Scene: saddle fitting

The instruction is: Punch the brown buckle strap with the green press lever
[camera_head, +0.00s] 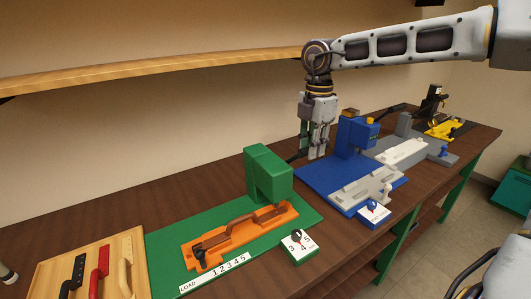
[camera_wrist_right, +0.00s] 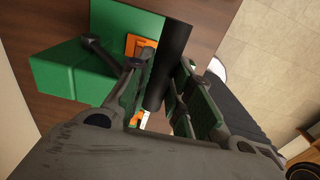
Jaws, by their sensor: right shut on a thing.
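The brown buckle strap (camera_head: 238,226) lies in the orange sled (camera_head: 215,258) on the green base plate (camera_head: 165,245), its dark buckle end at the left. Its right end lies by the green press head (camera_head: 268,174). The press lever shows as a dark rod running from behind the head to my right gripper (camera_head: 318,155). In the right wrist view, my right gripper (camera_wrist_right: 172,95) is shut on the black grip of the green press lever (camera_wrist_right: 177,45), beside the green press (camera_wrist_right: 75,75). My left gripper is not recognisable in view.
A wooden board (camera_head: 45,283) with black, red and tan straps lies at the left. A numbered dial block (camera_head: 299,245) sits in front of the green press. A blue press (camera_head: 355,133), a grey station and a yellow one stand farther right. A wall shelf (camera_head: 150,75) runs above.

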